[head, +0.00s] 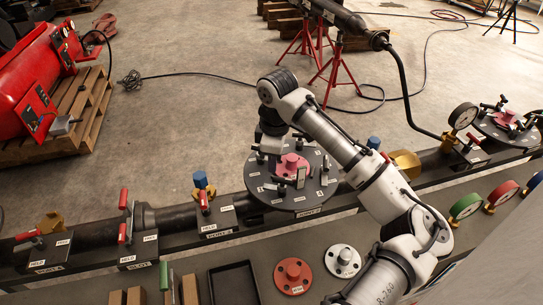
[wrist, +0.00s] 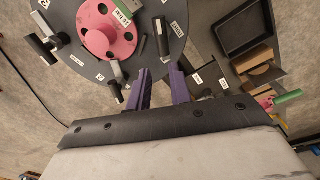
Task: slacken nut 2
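In the head view a dark round flange plate (head: 271,197) sits on the pipe bench behind a label that seems to read JOINT 2. A pink disc (head: 292,166) with a raised hub is at its middle, ringed by several dark and grey nut handles. In the wrist view the plate (wrist: 190,22) and pink disc (wrist: 103,47) fill the upper left. A black handle (wrist: 162,38) stands near the fingers and a grey-black one (wrist: 115,88) lies left of them. The small number tags are hard to read, so I cannot tell which is nut 2. My gripper (wrist: 160,76) is open, its purple fingers apart and empty at the plate's edge.
A black tray (head: 234,284), a red flange (head: 293,275) and a white flange (head: 343,261) lie on the bench front. Red-handled valves (head: 124,215) stand left along the pipe. A second plate (head: 505,133) is at far right.

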